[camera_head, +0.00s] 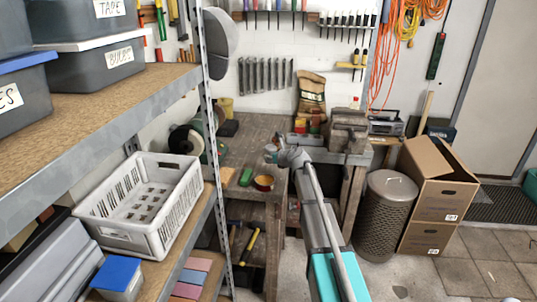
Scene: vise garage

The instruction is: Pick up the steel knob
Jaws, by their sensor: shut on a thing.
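My gripper (273,153) is over the front part of the wooden workbench (258,128), reaching in from the lower right. It is shut on a small grey thing, which I take to be the steel knob. The knob is mostly hidden by the fingers and too small to make out clearly. I cannot tell whether it still touches the bench.
A bench grinder (188,143) stands left, a vise (347,130) right. A white crate (150,235) sits on the left shelf. A mesh bin (385,215) and cardboard boxes (437,190) stand right.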

